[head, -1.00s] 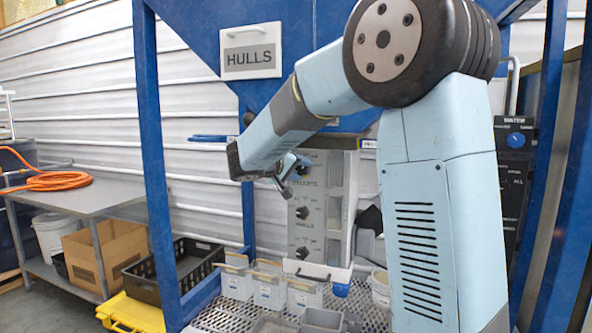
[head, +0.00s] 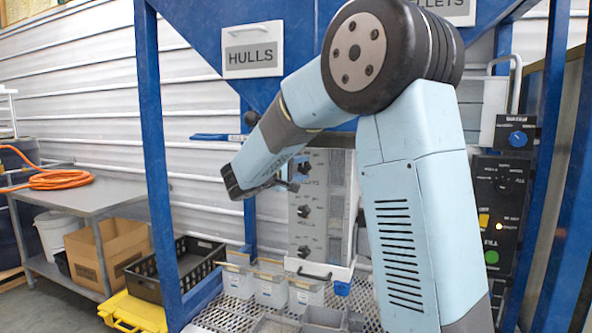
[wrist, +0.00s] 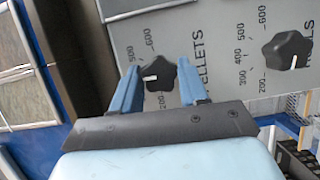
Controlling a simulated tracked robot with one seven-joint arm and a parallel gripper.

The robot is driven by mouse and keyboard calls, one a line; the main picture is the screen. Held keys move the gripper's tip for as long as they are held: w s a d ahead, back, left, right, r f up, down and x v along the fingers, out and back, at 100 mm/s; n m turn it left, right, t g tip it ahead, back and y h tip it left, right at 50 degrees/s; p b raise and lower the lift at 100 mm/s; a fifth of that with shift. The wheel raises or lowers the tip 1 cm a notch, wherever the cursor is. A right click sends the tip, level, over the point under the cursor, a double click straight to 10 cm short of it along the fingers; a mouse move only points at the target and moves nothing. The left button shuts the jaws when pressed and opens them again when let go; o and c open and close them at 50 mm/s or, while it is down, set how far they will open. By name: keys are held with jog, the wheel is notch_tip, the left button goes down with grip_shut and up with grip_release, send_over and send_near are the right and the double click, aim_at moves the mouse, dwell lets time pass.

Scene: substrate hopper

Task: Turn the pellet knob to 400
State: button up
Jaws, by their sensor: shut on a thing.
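The pellet knob (wrist: 158,74) is a dark, lobed knob on the grey dial panel (wrist: 225,80). My gripper (wrist: 157,80) has its blue fingers on either side of the knob and is shut on it. The knob's white pointer mark faces left in the wrist view.
The hulls knob (wrist: 288,50), with its scale from 200 to 600, sits next to the pellet knob. Blue frame posts (head: 160,180) stand at either side. White containers (head: 270,290) stand on the mesh shelf below. A black control panel (head: 500,200) is at the right.

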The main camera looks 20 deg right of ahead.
jog(key=shift+f, duration=0.1)
dwell(0.3)
jog(key=o, duration=1.1)
jog(key=shift+w, duration=0.1)
jog(key=shift+c, duration=0.2)
jog(key=shift+a, duration=0.1)
jog(key=v, duration=1.3)
jog(key=shift+s+a, duration=0.25)
jog(key=shift+a, duration=0.05)
jog(key=shift+d+f, duration=0.1)
jog(key=shift+f, duration=0.05)
